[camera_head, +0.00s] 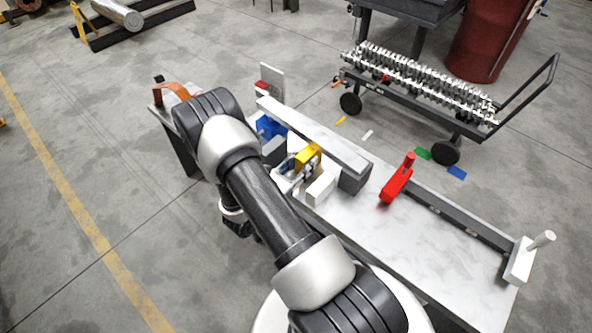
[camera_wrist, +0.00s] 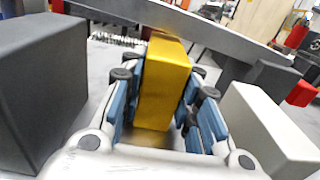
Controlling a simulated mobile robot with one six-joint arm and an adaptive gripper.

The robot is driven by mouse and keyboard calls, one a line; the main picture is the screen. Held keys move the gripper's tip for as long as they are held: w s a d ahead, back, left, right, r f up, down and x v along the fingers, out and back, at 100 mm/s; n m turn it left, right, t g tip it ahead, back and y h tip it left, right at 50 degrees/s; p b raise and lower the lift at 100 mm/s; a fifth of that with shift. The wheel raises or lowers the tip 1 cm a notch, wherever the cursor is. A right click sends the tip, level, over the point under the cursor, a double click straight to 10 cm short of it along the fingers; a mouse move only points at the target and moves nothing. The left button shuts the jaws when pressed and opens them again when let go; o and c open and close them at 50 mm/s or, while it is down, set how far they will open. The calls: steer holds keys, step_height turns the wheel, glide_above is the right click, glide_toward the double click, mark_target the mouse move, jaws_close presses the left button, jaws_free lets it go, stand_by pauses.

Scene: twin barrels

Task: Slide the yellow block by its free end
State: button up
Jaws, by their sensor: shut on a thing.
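The yellow block (camera_head: 308,155) shows on the bench top, in front of the long pale bar. It fills the middle of the wrist view (camera_wrist: 165,85), with its near end towards me. My gripper (camera_wrist: 165,110) has its blue-padded fingers on the left and right sides of this block and is shut on it. In the head view my gripper (camera_head: 300,168) is partly hidden by my own arm. The block's far end reaches the bar, and I cannot tell whether it goes under it.
A grey block (camera_wrist: 40,90) stands left of my gripper and a white block (camera_wrist: 270,130) right, both close. The long bar (camera_head: 315,133) spans above the bench (camera_head: 400,235). A blue thing (camera_head: 268,127), a red handled piece (camera_head: 398,182) and a white handled piece (camera_head: 522,258) are also there.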

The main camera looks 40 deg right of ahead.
steer(key=o, duration=1.1)
steer(key=shift+f, duration=0.15)
steer(key=a, duration=0.8)
steer(key=s+a, duration=0.1)
steer(key=a, duration=0.3)
steer(key=shift+r, duration=0.25)
